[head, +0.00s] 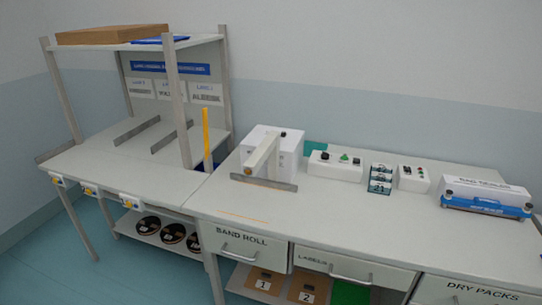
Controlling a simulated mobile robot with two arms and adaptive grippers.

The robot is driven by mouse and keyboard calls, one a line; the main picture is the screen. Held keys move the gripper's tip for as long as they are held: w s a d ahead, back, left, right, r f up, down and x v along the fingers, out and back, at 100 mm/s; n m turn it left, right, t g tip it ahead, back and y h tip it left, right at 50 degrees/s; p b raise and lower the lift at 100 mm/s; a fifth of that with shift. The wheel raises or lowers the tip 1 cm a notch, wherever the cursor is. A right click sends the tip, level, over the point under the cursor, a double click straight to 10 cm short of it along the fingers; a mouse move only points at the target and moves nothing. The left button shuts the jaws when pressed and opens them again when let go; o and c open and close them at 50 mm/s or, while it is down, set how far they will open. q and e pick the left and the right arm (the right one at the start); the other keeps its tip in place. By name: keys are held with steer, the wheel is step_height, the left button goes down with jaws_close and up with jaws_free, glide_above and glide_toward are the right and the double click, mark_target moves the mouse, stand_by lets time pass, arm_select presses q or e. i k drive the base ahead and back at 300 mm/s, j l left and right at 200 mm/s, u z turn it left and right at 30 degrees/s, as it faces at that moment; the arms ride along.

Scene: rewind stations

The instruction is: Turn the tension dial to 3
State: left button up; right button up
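I cannot tell which of these is the tension dial, and no dial number is legible at this distance. Neither of my grippers is in view.
A white machine (291,146) with a pale arm and a metal plate stands left of the boxes. A bag sealer (485,196) stands at right. The bench front (330,220) is clear. A shelved table (95,155) adjoins at left.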

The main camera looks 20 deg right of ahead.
mark_target(324, 156)
steer(key=i+z, duration=0.3)
steer(key=i, duration=0.15)
steer(key=i+z, duration=0.35)
steer(key=i+l, duration=0.05)
steer(key=i, duration=0.05)
